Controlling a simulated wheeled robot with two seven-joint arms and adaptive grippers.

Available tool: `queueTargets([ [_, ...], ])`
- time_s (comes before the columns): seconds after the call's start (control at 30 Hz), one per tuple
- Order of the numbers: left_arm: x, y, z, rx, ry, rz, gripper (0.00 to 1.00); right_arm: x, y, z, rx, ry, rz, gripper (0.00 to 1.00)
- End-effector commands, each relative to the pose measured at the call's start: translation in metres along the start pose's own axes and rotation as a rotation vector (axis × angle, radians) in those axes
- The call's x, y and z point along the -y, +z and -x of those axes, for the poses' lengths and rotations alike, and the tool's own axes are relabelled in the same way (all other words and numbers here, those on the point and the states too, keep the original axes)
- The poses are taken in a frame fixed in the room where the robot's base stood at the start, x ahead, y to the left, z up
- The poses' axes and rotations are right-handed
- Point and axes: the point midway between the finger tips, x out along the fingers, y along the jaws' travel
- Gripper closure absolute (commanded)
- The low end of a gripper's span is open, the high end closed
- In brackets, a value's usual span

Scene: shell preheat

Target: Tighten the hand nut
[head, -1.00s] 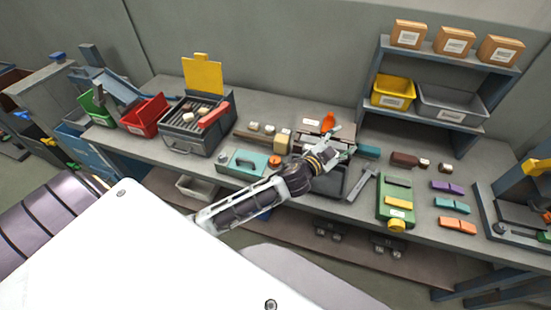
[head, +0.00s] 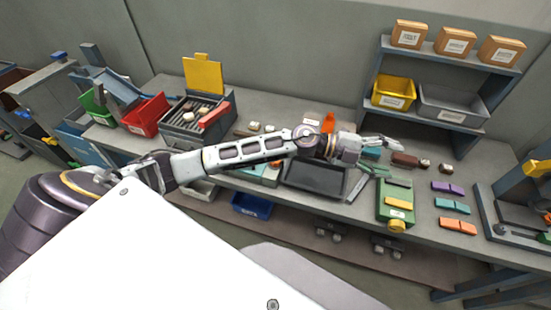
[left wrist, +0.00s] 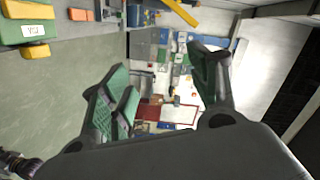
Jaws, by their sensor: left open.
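A green fixture (head: 393,190) with a yellow bar stands near the bench's front edge. A round yellow knob (head: 397,225) on its front looks like the hand nut. In the left wrist view the green fixture (left wrist: 33,30) is at the top left, with the knob (left wrist: 38,51) at its lower end. My left gripper (head: 386,156) is open and empty, behind the fixture and apart from the knob. Its green-padded fingers (left wrist: 160,80) are spread in the wrist view, with nothing between them. My right gripper is not in view.
A dark tray (head: 315,190) lies left of the fixture, partly under my left arm. Purple blocks (head: 447,187), teal blocks (head: 452,206) and orange blocks (head: 458,226) lie to its right. A brown piece (head: 404,160) lies behind. A shelf (head: 436,119) with bins stands at the back.

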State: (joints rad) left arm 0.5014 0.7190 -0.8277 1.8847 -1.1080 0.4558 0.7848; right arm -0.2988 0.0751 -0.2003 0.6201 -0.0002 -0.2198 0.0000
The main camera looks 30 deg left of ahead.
Motion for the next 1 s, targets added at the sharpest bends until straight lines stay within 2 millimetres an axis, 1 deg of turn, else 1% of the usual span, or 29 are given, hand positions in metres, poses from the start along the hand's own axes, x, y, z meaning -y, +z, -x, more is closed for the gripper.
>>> queueTargets([
  [0.17, -0.025, 0.007, 0.015, -0.031, 0.205, -0.078, 0.39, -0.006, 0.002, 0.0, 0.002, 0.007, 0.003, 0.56],
  [0.27, -0.04, 0.015, 0.029, -0.034, 0.326, -0.111, 0.39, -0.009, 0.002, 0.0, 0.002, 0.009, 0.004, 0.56],
  [0.37, -0.053, 0.026, 0.047, -0.025, 0.45, -0.137, 0.39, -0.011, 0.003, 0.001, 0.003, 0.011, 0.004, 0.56],
  [0.47, -0.065, 0.041, 0.069, -0.002, 0.575, -0.157, 0.39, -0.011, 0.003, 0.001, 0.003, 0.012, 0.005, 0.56],
  [0.57, -0.074, 0.057, 0.096, 0.033, 0.699, -0.17, 0.39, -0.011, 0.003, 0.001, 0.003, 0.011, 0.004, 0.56],
  [0.73, -0.083, 0.086, 0.149, 0.12, 0.907, -0.174, 0.39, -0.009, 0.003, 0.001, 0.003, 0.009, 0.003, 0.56],
  [0.87, -0.082, 0.109, 0.196, 0.209, 1.06, -0.164, 0.39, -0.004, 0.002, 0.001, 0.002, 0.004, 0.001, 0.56],
  [1.0, -0.076, 0.13, 0.25, 0.324, 1.214, -0.137, 0.39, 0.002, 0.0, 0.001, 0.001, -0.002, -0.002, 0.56],
])
